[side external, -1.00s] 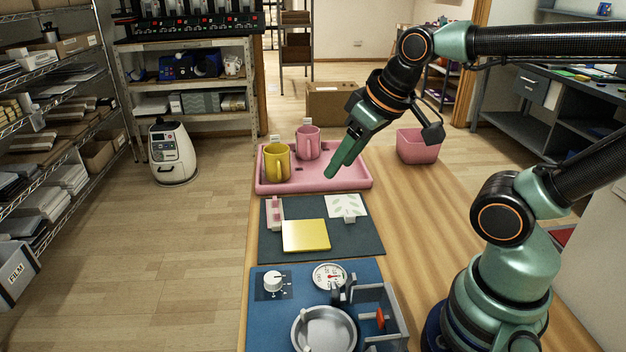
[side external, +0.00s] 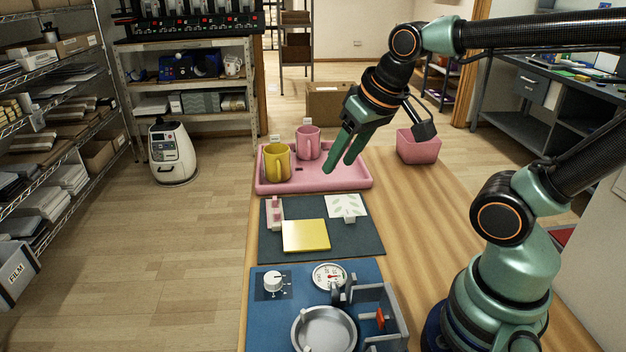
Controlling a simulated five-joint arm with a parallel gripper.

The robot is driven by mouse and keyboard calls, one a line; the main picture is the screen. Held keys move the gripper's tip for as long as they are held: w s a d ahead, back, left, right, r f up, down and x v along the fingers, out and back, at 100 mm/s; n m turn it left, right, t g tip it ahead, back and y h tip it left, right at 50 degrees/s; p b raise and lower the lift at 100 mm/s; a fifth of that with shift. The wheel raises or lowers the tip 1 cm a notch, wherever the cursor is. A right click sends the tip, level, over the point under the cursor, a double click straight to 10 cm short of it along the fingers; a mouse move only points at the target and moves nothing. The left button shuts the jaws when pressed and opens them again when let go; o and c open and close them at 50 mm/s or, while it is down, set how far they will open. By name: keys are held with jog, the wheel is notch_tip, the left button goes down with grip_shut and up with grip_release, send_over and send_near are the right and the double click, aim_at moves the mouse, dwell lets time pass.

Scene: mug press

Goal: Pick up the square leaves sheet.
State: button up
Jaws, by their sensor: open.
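The square leaves sheet (side external: 343,204) is white with a pale green leaf print. It lies on the dark grey mat (side external: 282,240), at the mat's far right part. A small white tab-like block stands at its near edge. My gripper (side external: 338,168) is open and empty, pointing down and to the left. Its two green fingers show apart, in the air above and beyond the sheet, in front of the pink tray as seen here. Its exact height cannot be told.
A yellow square (side external: 306,235) and a pink piece (side external: 275,212) share the mat. Behind stands a pink tray (side external: 315,187) with a yellow mug (side external: 277,163) and a pink mug (side external: 308,143). A blue press base (side external: 265,315) is in front. Bare wood lies right of the mat.

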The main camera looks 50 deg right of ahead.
jog(key=w+d+f+m+g, duration=0.4)
jog(key=d+m, duration=0.4)
jog(key=m, duration=0.5)
jog(key=m+g, duration=0.1)
jog(key=m, duration=1.1)
send_over(351, 215)
notch_tip(351, 215, down, 14)
jog(key=shift+w+d+f, duration=0.1)
jog(key=shift+d+f, duration=0.05)
jog(key=shift+f, duration=0.1)
jog(key=f, duration=0.4)
jog(key=shift+a, duration=0.2)
jog(key=shift+f, duration=0.6)
grip_shut()
